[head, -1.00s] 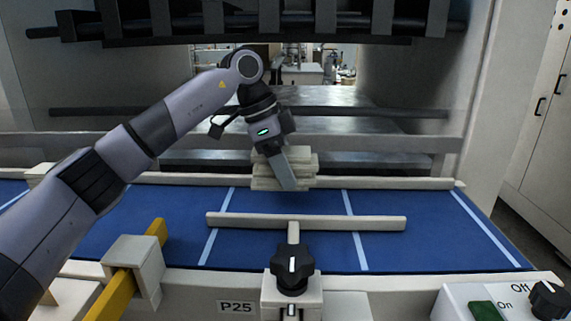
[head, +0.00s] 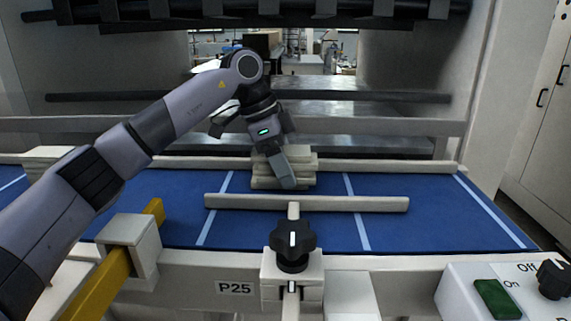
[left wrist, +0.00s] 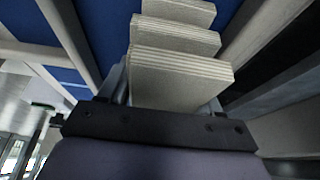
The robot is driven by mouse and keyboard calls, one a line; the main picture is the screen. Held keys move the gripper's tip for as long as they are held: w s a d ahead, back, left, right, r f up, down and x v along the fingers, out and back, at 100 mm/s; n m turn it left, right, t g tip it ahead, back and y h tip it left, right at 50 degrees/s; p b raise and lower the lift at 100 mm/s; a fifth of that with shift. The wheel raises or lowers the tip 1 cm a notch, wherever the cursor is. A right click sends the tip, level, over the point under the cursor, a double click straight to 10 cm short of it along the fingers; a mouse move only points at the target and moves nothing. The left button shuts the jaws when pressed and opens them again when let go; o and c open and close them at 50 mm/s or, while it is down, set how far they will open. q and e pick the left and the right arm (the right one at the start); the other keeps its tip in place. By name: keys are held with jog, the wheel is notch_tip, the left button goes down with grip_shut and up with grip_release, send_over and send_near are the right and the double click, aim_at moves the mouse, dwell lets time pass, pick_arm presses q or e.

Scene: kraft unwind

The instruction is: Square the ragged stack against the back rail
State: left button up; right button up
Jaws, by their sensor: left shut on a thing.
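The ragged stack (head: 303,165) of pale layered blocks shows in front of the long back rail (head: 390,168), over the blue belt. Its layers are offset from each other. I cannot tell whether it touches the belt or is slightly lifted. My right gripper is not in view.
A pale cross bar (head: 360,204) with a black knob (head: 292,245) lies just in front of the stack. A yellow bar (head: 105,285) passes through a bracket at left. A switch panel (head: 500,285) stands front right. The belt (head: 430,210) is clear at right.

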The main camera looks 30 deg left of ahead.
pick_arm(q)
jog(key=shift+f, duration=0.1)
dwell(0.5)
jog(key=o, duration=1.1)
jog(key=shift+o, duration=0.2)
jog(key=v, duration=0.6)
jog(key=shift+s+a+r, duration=0.1)
jog(key=shift+s+r, duration=0.05)
jog(key=shift+r, duration=0.45)
